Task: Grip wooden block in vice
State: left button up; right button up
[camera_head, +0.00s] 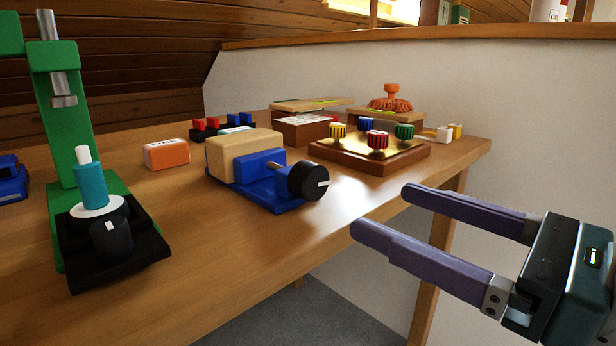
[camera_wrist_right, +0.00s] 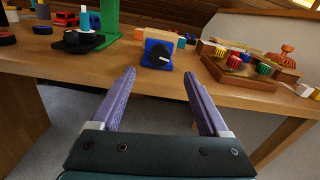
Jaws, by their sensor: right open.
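The wooden block (camera_head: 236,150) is a pale tan block sitting at the blue vice (camera_head: 268,188) on the table. The vice has a black round knob (camera_head: 308,181) with a white mark, on its right end. I cannot tell whether the jaws press on the block. In the right wrist view the vice's knob (camera_wrist_right: 159,55) faces the camera, with the block (camera_wrist_right: 160,35) behind it. My right gripper (camera_head: 381,211) is open and empty, off the table's front edge to the right of the vice. Its two purple fingers (camera_wrist_right: 160,83) are wide apart, short of the vice. My left gripper is not in view.
A green stand (camera_head: 85,140) with a blue cylinder and black knob stands at the left. An orange-and-white block (camera_head: 166,154) lies behind the vice. A board with several coloured knobs (camera_head: 370,152) stands to the right. The table front near the vice is clear.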

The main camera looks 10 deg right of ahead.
aim_at(318, 182)
jog(key=p+x, duration=0.1)
jog(key=x, duration=0.8)
jog(key=shift+w+a, duration=0.25)
jog(key=shift+w, duration=0.05)
jog(key=shift+c, duration=0.3)
grip_shut()
